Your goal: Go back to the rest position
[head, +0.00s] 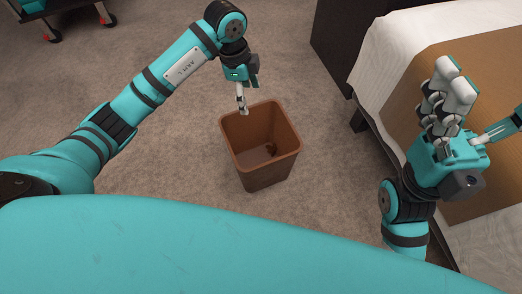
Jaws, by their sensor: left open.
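My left gripper (242,104) hangs down over the back rim of a brown waste bin (265,179). It is open, and I see nothing held in it. My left arm reaches in from the left, bent at the elbow. My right gripper (450,88) is at the right, with its pale fingers pointing up the picture, in front of the bed. Its fingers overlap in this view, so I cannot tell whether they are apart.
A bed with a white sheet (390,48) and brown cover (480,210) stands at the right. A dark cabinet (340,45) is behind. A wheeled item (66,8) is at the top left. Carpet (150,165) around the bin is clear.

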